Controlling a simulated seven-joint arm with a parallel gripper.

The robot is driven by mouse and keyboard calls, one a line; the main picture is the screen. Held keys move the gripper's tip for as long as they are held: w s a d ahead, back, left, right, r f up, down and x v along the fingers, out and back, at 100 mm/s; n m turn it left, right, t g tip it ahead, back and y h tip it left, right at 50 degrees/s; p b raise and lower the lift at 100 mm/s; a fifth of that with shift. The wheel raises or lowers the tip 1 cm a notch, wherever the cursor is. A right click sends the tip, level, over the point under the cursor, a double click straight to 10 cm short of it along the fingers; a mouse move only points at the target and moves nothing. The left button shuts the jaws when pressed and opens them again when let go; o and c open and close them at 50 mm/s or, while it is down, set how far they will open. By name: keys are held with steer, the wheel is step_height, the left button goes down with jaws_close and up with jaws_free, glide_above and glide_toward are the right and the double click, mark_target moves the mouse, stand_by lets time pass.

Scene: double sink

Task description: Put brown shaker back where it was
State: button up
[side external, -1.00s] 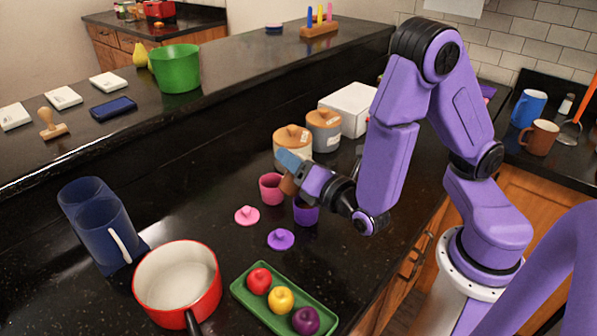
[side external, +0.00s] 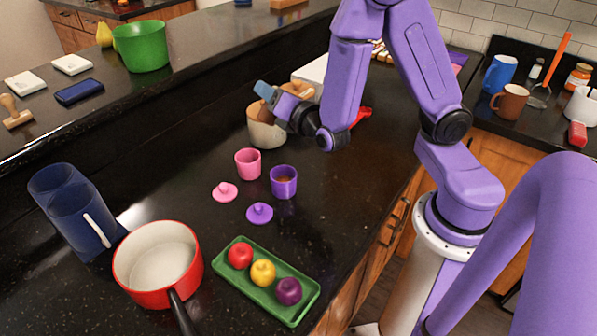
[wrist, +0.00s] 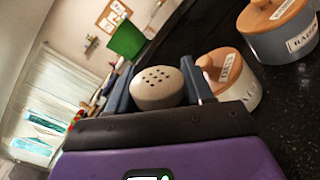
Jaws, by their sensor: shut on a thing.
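My gripper (side external: 270,97) is shut on the brown shaker, held above the counter close to the near canister (side external: 263,135). In the wrist view, the shaker's pale, rounded top with several dark holes (wrist: 158,87) sits between the two fingers. In the side view, the shaker is mostly hidden by the fingers and hard to separate from the canister's brown lid. A purple cup (side external: 284,186) with brown contents and a pink cup (side external: 248,165) stand open on the counter. Their pink lid (side external: 225,192) and purple lid (side external: 260,213) lie in front.
Wooden-lidded canisters (wrist: 282,38) stand beside the gripper, with a white box (side external: 312,70) behind. A red pot (side external: 158,268), blue pitcher (side external: 70,205) and green tray (side external: 238,284) with fruit occupy the front. A raised ledge (side external: 190,85) runs behind.

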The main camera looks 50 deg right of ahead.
steer(key=s+d+f+n+g+h, duration=0.25)
steer(key=d+f+n+h, duration=0.2)
steer(key=d, duration=0.35)
steer(key=shift+s+d+f, duration=0.1)
steer(key=shift+s+f, duration=0.05)
steer(key=shift+f, duration=1.15)
steer(key=shift+s+f, duration=0.2)
steer(key=shift+f, duration=1.1)
steer(key=shift+s+d+f, duration=0.1)
steer(key=shift+s+f, duration=0.05)
steer(key=shift+f, duration=1.15)
steer(key=o, duration=1.1)
steer(key=shift+f, duration=0.15)
